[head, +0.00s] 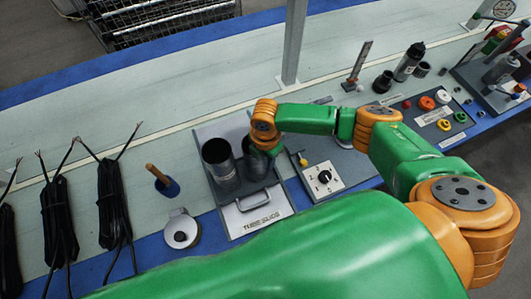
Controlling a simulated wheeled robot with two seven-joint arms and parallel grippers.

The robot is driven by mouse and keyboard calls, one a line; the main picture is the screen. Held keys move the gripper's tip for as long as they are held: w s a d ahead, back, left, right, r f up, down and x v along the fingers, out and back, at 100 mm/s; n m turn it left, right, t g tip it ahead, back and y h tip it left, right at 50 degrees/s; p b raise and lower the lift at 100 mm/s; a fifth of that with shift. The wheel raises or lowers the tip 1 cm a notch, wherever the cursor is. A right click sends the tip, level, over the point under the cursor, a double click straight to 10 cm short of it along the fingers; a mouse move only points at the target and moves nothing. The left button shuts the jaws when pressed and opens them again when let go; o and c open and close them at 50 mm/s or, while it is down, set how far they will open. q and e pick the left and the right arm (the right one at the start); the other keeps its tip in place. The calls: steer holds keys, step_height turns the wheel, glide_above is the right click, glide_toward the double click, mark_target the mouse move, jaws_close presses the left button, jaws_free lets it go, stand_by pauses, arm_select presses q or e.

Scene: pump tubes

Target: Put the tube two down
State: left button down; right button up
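A dark open-topped tube (220,163) stands upright in the left part of a tray labelled with "TUBE" and a second word hard to read (254,219). A second dark round piece (257,168) is beside it on the right, partly covered by my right gripper (264,149). My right gripper points down over this piece, just below the orange wrist. Its fingers blend with the dark piece, so its opening and any hold on the piece cannot be seen. I cannot read which tube is number two. My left gripper is not in view.
A dial box (323,178) stands right of the tray. A white round holder (181,231) and a wooden-handled tool (162,180) are to its left. Black cable bundles (114,204) lie further left. A metal post (294,45) rises behind. A board with coloured rings (427,103) is at right.

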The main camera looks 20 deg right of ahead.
step_height(320, 180, up, 11)
steer(key=shift+r+p, duration=0.2)
steer(key=shift+p, duration=0.1)
